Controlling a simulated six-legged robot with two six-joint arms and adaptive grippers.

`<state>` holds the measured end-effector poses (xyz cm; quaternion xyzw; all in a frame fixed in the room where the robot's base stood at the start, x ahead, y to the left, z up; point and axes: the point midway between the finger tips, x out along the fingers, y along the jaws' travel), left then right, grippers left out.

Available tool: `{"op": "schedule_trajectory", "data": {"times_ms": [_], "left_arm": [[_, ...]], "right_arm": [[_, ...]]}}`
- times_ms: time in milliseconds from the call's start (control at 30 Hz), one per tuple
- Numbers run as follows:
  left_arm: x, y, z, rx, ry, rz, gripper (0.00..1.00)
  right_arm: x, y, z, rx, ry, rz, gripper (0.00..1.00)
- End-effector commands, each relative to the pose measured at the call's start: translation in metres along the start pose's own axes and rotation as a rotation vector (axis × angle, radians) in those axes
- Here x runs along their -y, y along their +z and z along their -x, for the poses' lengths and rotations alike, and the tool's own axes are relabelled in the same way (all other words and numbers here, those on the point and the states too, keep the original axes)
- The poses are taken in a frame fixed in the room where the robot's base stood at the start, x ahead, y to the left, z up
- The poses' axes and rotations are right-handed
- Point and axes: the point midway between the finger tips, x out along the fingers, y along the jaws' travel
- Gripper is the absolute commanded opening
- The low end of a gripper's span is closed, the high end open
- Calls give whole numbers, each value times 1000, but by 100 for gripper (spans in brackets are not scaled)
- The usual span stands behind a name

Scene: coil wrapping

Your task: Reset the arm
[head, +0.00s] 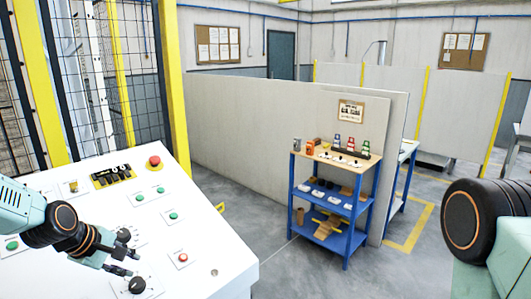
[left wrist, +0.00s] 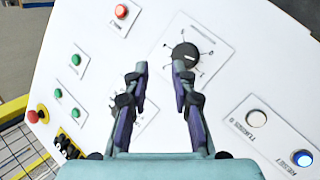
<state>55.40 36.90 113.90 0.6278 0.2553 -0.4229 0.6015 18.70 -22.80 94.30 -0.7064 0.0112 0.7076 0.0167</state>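A white sloped control panel (head: 205,235) fills the lower left of the head view. My left gripper (head: 134,262) hangs over its lower part, fingers apart and nothing between them. In the left wrist view my gripper (left wrist: 160,70) is open over the panel. A black rotary knob (left wrist: 184,57) with a dial is just beyond the right fingertip; whether they touch I cannot tell. A blue-lit button (left wrist: 302,158), with a label that seems to read RESET, is at lower right beside a white button (left wrist: 257,118). My right gripper is out of view.
A red emergency stop (head: 154,161) and green buttons (head: 174,216) sit on the panel. A yellow-framed mesh fence (head: 125,70) stands behind it. A blue shelf cart (head: 331,200) stands by a partition, with open grey floor between.

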Motion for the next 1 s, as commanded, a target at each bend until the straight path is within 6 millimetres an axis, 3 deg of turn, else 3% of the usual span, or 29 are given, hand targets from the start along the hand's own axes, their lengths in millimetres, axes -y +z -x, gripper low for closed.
{"op": "schedule_trajectory", "data": {"times_ms": [33, 100, 300, 467, 600, 867, 900, 1000], "left_arm": [[26, 23, -18, 9, -51, -89, 25], [58, 48, -35, 18, -99, -205, 25], [156, 110, -62, 68, -232, -520, 25], [242, 152, -60, 131, -344, -775, 25], [308, 178, -44, 196, -430, -979, 25], [399, 208, 4, 332, -552, -1311, 25], [396, 204, -10, 313, -537, -1298, 25], [404, 202, -24, 312, -537, -1292, 25]], "right_arm": [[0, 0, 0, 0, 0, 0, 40], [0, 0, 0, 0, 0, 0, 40], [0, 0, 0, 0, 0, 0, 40], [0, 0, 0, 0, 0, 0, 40], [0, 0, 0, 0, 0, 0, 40], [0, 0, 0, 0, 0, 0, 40], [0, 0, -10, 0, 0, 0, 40], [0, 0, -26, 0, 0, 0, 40]]}}
